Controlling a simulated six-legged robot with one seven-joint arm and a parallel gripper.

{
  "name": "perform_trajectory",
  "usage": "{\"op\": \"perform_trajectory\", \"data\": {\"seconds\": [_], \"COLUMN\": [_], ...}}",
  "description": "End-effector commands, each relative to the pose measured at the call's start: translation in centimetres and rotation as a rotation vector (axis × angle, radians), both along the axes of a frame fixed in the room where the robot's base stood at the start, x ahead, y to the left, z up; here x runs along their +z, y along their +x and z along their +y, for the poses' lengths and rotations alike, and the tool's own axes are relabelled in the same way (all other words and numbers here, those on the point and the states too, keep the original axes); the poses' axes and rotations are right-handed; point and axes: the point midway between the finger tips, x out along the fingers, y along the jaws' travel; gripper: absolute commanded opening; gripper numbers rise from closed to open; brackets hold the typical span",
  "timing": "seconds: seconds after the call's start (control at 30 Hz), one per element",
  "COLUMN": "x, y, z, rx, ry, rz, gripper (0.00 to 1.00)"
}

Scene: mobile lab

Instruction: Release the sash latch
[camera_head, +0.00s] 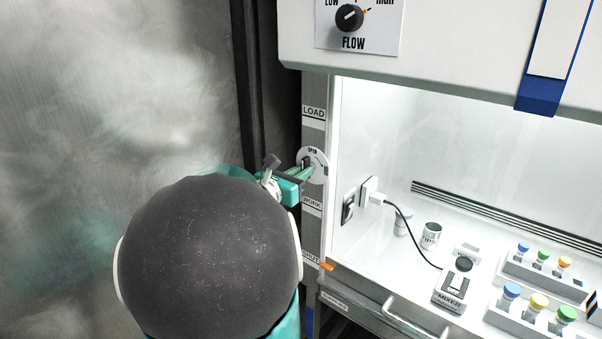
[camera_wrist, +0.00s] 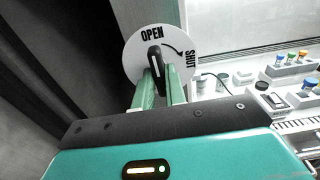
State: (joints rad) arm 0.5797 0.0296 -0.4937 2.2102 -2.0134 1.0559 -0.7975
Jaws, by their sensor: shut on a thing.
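The sash latch is a dark lever (camera_wrist: 155,60) on a round white plate (camera_wrist: 133,50) marked OPEN and SHUT with a curved arrow. In the wrist view the lever stands nearly upright, its top close to the word OPEN. In the head view the plate (camera_head: 314,157) sits on the grey side post, between the LOAD and WORK labels. My gripper (camera_wrist: 160,88) has its two green fingers on either side of the lever, shut on it. In the head view my gripper (camera_head: 304,172) reaches the plate from the left; my arm covers much of the lower left.
The lit cabinet holds a mixer (camera_head: 452,288), a plug (camera_head: 370,192) with a black cord, and racks of capped vials (camera_head: 540,312). A FLOW knob (camera_head: 349,18) is above. An orange marker (camera_head: 327,267) is low on the post. A handle (camera_head: 410,322) runs along the front.

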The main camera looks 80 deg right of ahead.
Motion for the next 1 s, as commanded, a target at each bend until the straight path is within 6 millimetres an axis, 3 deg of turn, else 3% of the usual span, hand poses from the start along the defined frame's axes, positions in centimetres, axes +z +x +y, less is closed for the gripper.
{"op": "perform_trajectory", "data": {"seconds": [0.07, 0.1, 0.2, 0.57, 0.77, 1.0], "x": [-0.2, -0.2, -0.1, -0.1, 0.0, 0.0], "y": [0.1, 0.1, 0.0, 0.3, 1.6, 3.7], "z": [0.0, 0.0, 0.0, 0.5, 3.4, 8.4], "rx": [0.002, 0.002, 0.001, 0.002, 0.005, 0.006], "ry": [0.004, 0.004, 0.003, 0.001, 0.001, 0.001], "rz": [0.002, 0.002, 0.001, -0.001, -0.003, -0.001], "gripper": [0.00, 0.21, 0.35, 0.35, 0.35, 0.35]}}
